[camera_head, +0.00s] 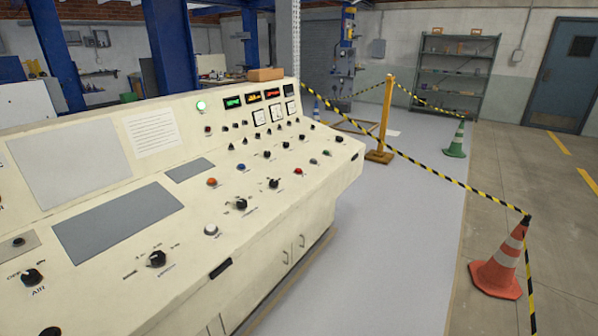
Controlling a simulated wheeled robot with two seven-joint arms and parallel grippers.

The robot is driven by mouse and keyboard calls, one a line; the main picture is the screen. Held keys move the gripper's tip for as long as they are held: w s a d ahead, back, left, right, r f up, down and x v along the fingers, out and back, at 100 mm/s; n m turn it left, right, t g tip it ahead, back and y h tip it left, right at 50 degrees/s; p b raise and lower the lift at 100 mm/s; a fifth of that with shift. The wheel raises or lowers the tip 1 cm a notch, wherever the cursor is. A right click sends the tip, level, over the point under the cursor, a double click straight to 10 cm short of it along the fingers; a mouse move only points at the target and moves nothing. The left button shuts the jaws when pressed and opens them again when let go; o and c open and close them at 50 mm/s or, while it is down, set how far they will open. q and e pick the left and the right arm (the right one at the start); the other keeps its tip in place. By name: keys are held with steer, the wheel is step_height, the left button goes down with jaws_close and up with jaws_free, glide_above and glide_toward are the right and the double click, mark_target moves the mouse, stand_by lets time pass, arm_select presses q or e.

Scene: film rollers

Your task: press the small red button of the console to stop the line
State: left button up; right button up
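The cream console (300,213) fills the left and middle of the head view, with a sloped top full of knobs and buttons. A small red button (298,171) sits on the slope toward its right end. An orange button (212,181), a blue button (240,167) and a white button (210,230) are further left. A lamp (201,105) glows green on the upright panel, beside lit green, orange and red displays. Neither of my grippers is in view.
Black knobs (274,183) stand close to the red button. A yellow post (387,115) with striped tape, an orange cone (503,262) and a green cone (456,140) bound the right side. The grey floor (390,235) along the console is clear.

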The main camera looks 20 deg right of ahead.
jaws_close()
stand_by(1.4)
